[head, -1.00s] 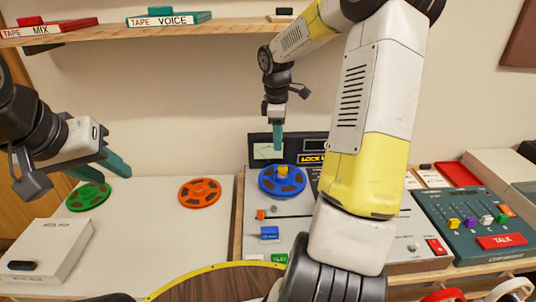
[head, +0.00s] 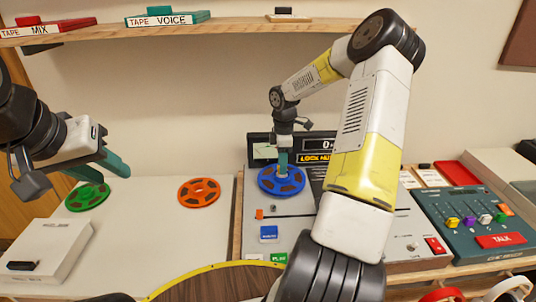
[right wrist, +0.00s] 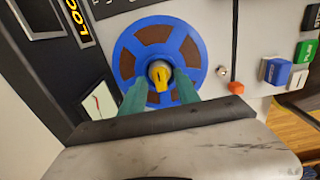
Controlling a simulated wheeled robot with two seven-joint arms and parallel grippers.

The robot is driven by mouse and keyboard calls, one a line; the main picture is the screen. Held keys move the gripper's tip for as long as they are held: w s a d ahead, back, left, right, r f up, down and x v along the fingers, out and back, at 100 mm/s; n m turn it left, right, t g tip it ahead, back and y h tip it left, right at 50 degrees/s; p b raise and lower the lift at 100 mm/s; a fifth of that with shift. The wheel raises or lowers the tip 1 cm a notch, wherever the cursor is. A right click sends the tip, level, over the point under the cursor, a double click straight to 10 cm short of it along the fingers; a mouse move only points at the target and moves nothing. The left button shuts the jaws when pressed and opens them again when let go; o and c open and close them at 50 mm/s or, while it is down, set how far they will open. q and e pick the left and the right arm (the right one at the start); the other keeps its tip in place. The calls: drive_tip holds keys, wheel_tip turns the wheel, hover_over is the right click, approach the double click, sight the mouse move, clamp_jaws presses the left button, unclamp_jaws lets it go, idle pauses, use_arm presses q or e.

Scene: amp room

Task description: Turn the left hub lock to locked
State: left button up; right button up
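The left hub lock (right wrist: 160,80) is a small yellow knob with a pale centre, in the middle of the blue reel (right wrist: 124,57). In the right wrist view its yellow tip points down the picture, toward my gripper. The blue reel (head: 281,182) lies on the tape machine in the head view, where the fingers hide the lock. My right gripper (right wrist: 158,92) is open, with one green finger on each side of the lock and gaps showing. It also shows over the reel's centre in the head view (head: 283,166). My left gripper (head: 104,172) is open and empty at the left.
A display (head: 314,158) with partly hidden orange lettering stands behind the reel. A blue button (head: 269,232) and an orange slider (head: 259,214) lie in front. Orange (head: 199,192) and green (head: 88,197) reels lie left. A shelf (head: 110,32) runs above.

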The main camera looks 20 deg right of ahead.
drive_tip(key=shift+c, duration=0.5)
clamp_jaws()
drive_tip(key=shift+m, duration=0.4)
drive_tip(key=m, duration=0.3)
drive_tip(key=shift+m, duration=0.4)
drive_tip(key=m, duration=0.4)
drive_tip(key=shift+w+m, duration=0.1)
drive_tip(key=shift+m, duration=0.2)
drive_tip(key=m, duration=0.4)
drive_tip(key=shift+m, duration=2.4)
